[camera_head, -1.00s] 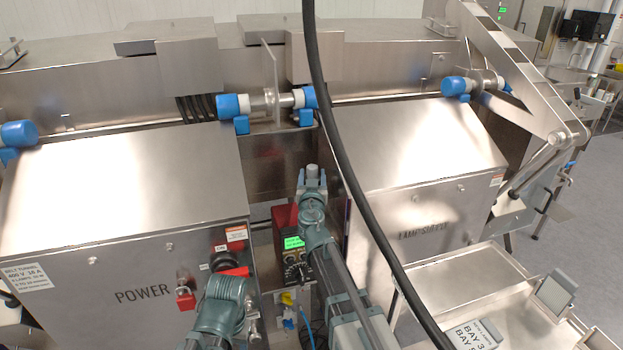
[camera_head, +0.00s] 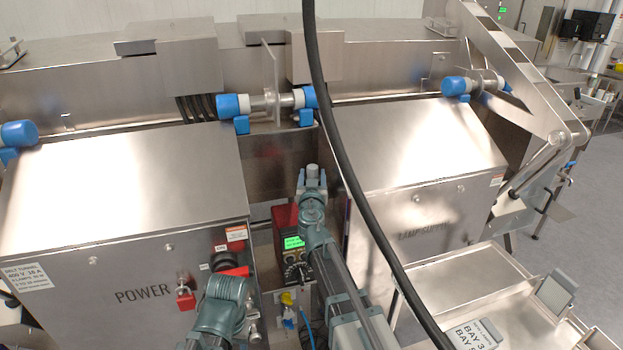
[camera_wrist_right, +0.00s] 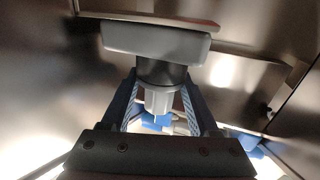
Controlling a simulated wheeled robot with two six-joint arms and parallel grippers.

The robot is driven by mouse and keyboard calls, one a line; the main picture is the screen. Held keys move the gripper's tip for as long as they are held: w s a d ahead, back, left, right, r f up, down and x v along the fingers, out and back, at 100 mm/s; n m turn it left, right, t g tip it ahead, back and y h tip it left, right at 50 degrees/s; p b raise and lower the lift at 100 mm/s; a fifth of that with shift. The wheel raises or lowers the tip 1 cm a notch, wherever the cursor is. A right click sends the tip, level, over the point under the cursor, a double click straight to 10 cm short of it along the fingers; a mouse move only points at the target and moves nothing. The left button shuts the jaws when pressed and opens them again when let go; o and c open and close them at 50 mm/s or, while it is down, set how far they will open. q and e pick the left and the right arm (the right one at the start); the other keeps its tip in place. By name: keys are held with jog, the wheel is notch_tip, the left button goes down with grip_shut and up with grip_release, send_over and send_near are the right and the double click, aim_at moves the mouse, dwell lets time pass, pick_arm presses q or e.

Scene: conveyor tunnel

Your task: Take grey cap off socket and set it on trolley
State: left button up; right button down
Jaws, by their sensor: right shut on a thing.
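My right gripper (camera_head: 313,178) reaches up into the gap between the two sloped steel housings. In the right wrist view, its fingers (camera_wrist_right: 160,100) are shut on both sides of a grey ribbed cap (camera_wrist_right: 158,98). The cap's light grey top (camera_head: 313,168) shows between the fingertips in the head view. A black collar (camera_wrist_right: 161,72) and a pale grey block (camera_wrist_right: 155,42) lie just beyond the cap in the wrist view. I cannot tell whether the cap is still seated on the socket. The steel trolley (camera_head: 470,262) is at the lower right. My left gripper is hidden behind its arm.
A POWER cabinet (camera_head: 120,260) stands left of the right arm. A red box with a green display (camera_head: 293,243) is close beside that arm. A thick black cable (camera_head: 350,170) hangs across the view. A BAY 3 label block (camera_head: 472,335) and a grey tilted panel (camera_head: 556,291) are by the trolley.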

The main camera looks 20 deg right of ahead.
aim_at(312, 166)
jog(key=shift+r+p, duration=1.5)
jog(key=shift+p, duration=0.05)
jog(key=shift+r, duration=0.1)
notch_tip(312, 166, up, 2)
jog(key=shift+r+p, duration=0.1)
jog(key=shift+p, duration=1)
jog(key=shift+f, duration=0.2)
jog(key=shift+s, duration=0.15)
